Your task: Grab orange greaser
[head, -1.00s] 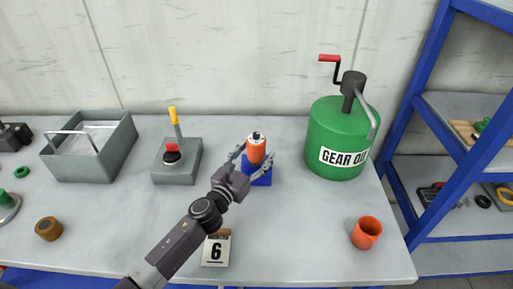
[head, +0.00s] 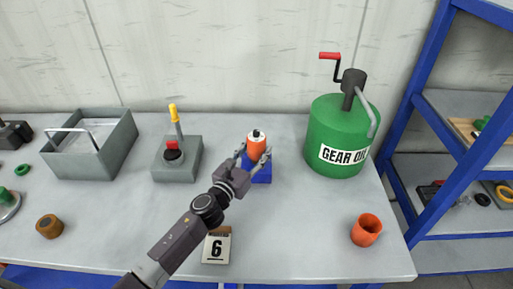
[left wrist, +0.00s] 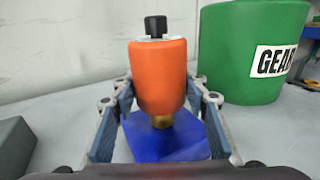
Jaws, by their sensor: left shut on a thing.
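The orange greaser (head: 257,145) has a white top with a black cap and stands upright at the blue block (head: 263,174). My left gripper (head: 253,157) is shut on the greaser, with a finger on each side of it. In the left wrist view the greaser (left wrist: 158,78) is between the two fingers (left wrist: 160,100), and its brass lower end shows just above the blue block (left wrist: 165,142). I cannot tell whether the brass end is still in the block. My right gripper is not in view.
A green gear oil drum (head: 338,130) with a crank stands to the right. A grey box with a lever (head: 178,160) and a grey bin (head: 112,150) are to the left. An orange cup (head: 366,230) and a number 6 calendar (head: 216,246) stand near the front.

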